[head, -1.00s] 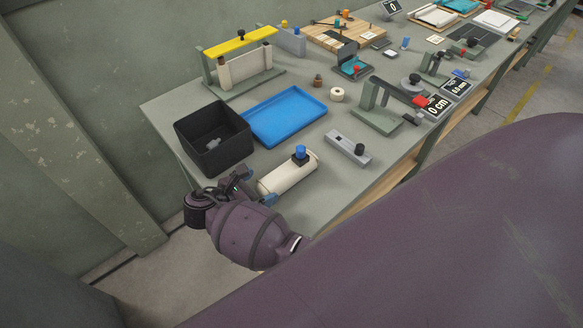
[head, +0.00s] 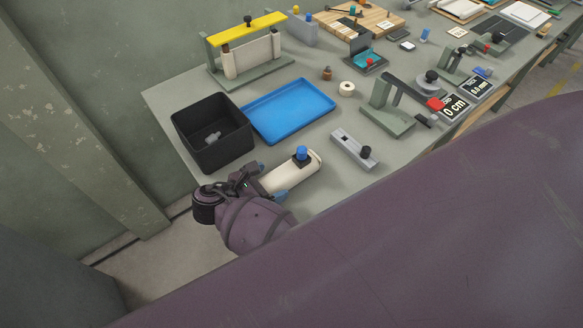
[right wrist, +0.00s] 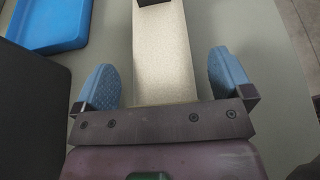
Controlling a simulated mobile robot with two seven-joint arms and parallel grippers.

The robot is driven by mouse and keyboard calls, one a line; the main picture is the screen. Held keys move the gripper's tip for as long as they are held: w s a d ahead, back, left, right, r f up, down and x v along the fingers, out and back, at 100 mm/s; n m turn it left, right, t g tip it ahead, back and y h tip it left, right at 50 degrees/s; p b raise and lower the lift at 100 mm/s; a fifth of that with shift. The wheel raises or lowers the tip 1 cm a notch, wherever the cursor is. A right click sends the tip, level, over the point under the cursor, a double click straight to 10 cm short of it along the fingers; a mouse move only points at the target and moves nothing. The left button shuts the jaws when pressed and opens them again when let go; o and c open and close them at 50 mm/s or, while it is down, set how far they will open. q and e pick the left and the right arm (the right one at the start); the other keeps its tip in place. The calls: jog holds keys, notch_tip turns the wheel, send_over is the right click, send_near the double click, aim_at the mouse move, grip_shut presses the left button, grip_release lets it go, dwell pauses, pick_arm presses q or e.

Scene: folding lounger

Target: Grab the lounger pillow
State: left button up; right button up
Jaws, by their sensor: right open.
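The lounger pillow appears to be the cream bolster (head: 283,179) with a blue-topped black knob (head: 301,153), lying at the near end of the bench. My right gripper (head: 270,181) is at its left end, open, with a blue finger on either side of the pillow. In the right wrist view the cream pillow (right wrist: 163,60) runs between the two blue fingers of the gripper (right wrist: 163,72), with a visible gap on both sides. The gripper's body hides the pillow's near end. My left gripper is not in view.
A black bin (head: 211,141) and a blue tray (head: 289,111) stand beyond the gripper. A grey bar with a black knob (head: 354,149) lies to the right. A yellow-topped frame (head: 247,56) stands at the back. The bench edge is close to the gripper.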

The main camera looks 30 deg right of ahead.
jog(key=c, duration=1.1)
jog(key=shift+o, duration=0.2)
